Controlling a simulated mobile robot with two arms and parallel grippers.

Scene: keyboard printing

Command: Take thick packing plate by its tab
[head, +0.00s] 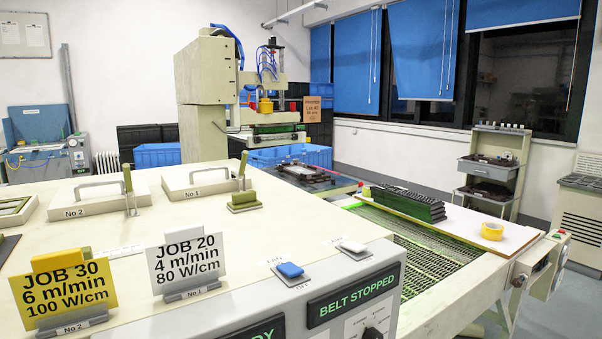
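No piece in view is clearly marked as the thick packing plate, and I cannot tell a tab for certain. A small green block with an upright green piece (243,202) stands on the cream cabinet top (150,240), just right of a pale panel labelled No 1 (200,180). A stack of dark plates (405,203) rests on a pale board across the belt. Neither of my grippers is in view.
A yellow JOB 30 card (60,290) and a white JOB 20 card (186,262) stand at the cabinet's front. Blue and white switches sit right of them. A yellow tape roll (492,231) lies on the board. The display reads BELT STOPPED (352,296).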

